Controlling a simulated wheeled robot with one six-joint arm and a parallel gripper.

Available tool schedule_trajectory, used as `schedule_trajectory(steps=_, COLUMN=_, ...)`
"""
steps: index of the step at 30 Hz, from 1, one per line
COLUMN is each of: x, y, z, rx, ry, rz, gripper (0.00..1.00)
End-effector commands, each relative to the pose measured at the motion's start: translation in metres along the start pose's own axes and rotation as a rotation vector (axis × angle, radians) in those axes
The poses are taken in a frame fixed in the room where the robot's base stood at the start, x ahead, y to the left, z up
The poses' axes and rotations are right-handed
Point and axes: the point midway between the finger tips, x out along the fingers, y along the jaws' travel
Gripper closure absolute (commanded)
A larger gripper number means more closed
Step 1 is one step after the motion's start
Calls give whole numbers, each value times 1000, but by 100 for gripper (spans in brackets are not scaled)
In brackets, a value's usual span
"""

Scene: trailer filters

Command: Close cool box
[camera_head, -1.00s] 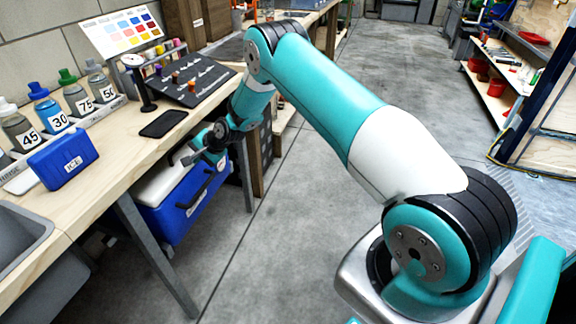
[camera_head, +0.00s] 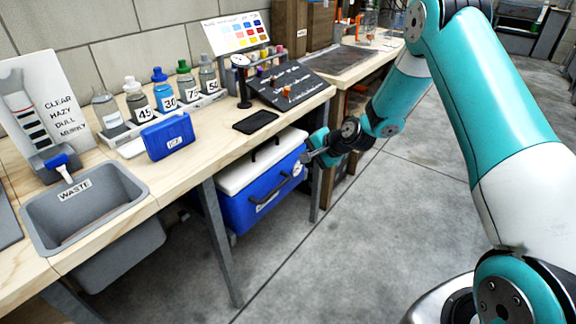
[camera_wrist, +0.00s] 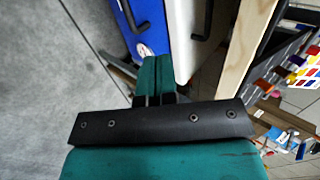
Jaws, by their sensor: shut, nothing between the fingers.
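The cool box (camera_head: 262,197) stands under the workbench. It has a blue body, a black front handle and a white lid (camera_head: 245,172), which lies flat on top. In the wrist view the blue body (camera_wrist: 146,22) and the white lid (camera_wrist: 182,40) show side by side, each with a black handle. My gripper (camera_head: 304,158) is shut and empty, near the right end of the cool box's front. From the head view I cannot tell whether it touches the box. In the wrist view my gripper (camera_wrist: 155,98) points towards the box near the lid's edge.
The workbench (camera_head: 190,178) overhangs the cool box, with metal legs (camera_head: 222,240) in front. A grey waste sink (camera_head: 85,205) is at left. The floor in front is clear.

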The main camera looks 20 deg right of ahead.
Motion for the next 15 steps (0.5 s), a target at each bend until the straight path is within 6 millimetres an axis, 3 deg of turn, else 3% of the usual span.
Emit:
schedule_trajectory(steps=1, x=12, y=14, z=6, rx=-6, ry=-11, rz=-25, gripper=100)
schedule_trajectory(steps=6, x=34, y=34, z=37, rx=-38, ry=-56, rz=-171, gripper=100)
schedule_trajectory(steps=15, x=47, y=59, z=82, rx=-51, ry=-69, rz=-456, gripper=100)
